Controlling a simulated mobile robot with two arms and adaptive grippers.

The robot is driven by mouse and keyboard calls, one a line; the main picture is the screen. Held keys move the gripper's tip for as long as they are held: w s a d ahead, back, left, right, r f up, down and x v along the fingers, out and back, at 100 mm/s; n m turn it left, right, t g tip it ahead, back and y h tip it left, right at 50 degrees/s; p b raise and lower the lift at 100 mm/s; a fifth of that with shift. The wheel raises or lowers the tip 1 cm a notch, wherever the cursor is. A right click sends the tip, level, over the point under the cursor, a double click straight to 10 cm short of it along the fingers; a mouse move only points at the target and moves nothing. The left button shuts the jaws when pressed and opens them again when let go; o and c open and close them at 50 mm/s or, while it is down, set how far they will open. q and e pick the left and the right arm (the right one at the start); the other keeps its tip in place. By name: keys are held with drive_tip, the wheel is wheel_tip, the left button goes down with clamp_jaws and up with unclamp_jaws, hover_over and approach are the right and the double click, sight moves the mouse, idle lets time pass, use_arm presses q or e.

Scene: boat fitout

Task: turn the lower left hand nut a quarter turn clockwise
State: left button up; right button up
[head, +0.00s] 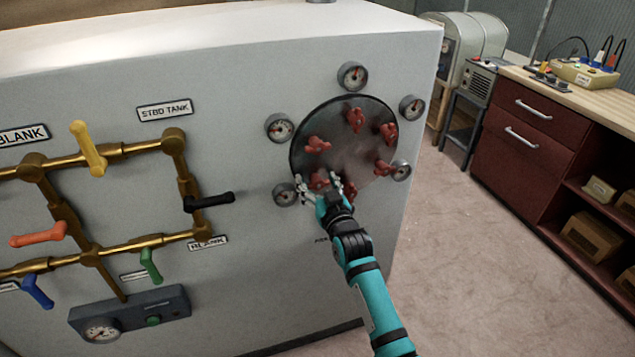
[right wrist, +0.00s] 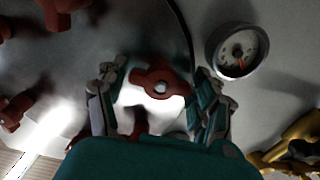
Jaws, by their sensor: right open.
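The round steel cover (head: 345,160) on the white panel carries several red wing nuts around its edge. The lower left nut (head: 320,180) is partly hidden by my right gripper (head: 321,190). In the right wrist view a red wing nut (right wrist: 160,88) with a pale centre stud lies between the open fingers of my right gripper (right wrist: 158,98). The fingers stand on either side of the nut, with gaps visible; any contact is hard to tell. Its wings run roughly left to right in that view. My left gripper is out of view.
Dial gauges surround the cover; one (head: 285,194) sits just left of my right gripper. Left are brass pipes with coloured levers, the black one (head: 209,201) nearest. Right, past open floor (head: 460,260), stands a red drawer cabinet (head: 520,140).

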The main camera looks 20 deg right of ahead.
drive_tip(key=c, duration=0.9)
drive_tip(key=shift+m, duration=0.3)
drive_tip(key=m+p, duration=0.1)
drive_tip(key=m, duration=0.1)
drive_tip(key=shift+r+m, duration=0.1)
drive_tip(key=shift+m, duration=0.3)
drive_tip(key=m+p, duration=0.1)
drive_tip(key=m, duration=0.3)
drive_tip(key=shift+d+p, duration=0.1)
drive_tip(key=shift+p, duration=0.3)
drive_tip(key=m, duration=0.5)
drive_tip(key=shift+f+p, duration=0.2)
drive_tip(key=shift+p, duration=0.15)
drive_tip(key=m, duration=0.5)
drive_tip(key=shift+f, duration=0.1)
drive_tip(key=shift+m, duration=0.3)
